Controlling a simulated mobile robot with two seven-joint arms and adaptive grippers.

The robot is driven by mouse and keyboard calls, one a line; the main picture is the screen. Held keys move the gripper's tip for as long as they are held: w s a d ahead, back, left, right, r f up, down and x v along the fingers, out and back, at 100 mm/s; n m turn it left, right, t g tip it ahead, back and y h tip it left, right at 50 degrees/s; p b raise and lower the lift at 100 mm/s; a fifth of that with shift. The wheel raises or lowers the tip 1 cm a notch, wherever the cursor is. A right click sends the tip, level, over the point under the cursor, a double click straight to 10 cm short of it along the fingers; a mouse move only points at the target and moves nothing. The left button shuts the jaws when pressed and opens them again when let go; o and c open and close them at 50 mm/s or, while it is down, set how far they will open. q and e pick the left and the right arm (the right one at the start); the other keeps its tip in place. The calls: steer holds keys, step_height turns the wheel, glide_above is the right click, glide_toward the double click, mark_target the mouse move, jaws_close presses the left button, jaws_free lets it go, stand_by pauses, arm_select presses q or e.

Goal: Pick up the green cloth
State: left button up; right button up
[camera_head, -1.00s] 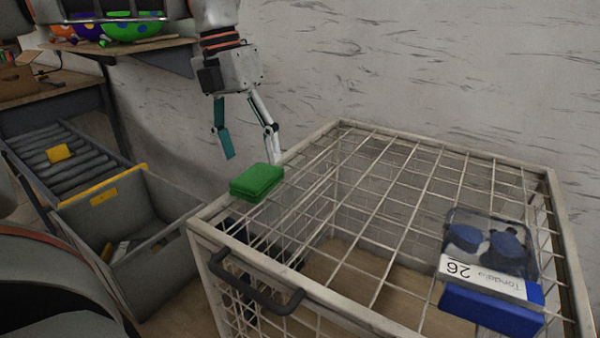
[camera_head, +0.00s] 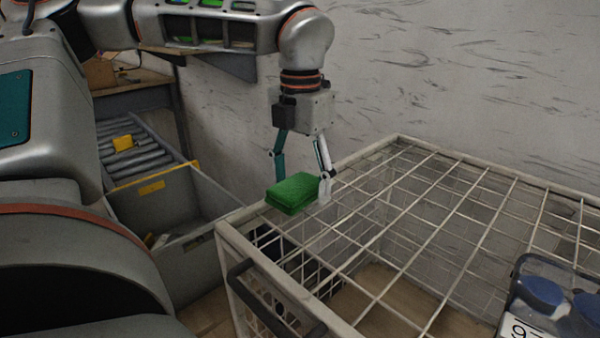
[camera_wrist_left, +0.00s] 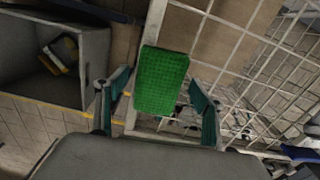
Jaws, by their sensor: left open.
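My right gripper is in no view.
The wire cage (camera_head: 420,215) has a dark handle (camera_head: 270,300) at its front. A clear box with blue lids (camera_head: 545,295) stands on it at the right. A grey bin (camera_head: 185,215) and a roller conveyor (camera_head: 130,155) are at the left. A wall rises behind.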

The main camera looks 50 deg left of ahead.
mark_target(300, 182)
arm_select(q)
steer(key=c, duration=1.1)
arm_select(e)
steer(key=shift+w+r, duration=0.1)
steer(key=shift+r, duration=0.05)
arm_select(q)
steer(key=shift+r, duration=0.2)
step_height(300, 182, up, 6)
steer(key=shift+r+p, duration=0.25)
steer(key=shift+p, duration=0.4)
step_height(300, 182, up, 13)
steer(key=p, duration=0.2)
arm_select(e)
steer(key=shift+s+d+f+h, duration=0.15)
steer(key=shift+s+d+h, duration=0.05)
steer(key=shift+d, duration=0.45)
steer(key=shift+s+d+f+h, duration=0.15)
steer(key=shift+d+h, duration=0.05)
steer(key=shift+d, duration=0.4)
arm_select(q)
steer(key=shift+r, duration=0.1)
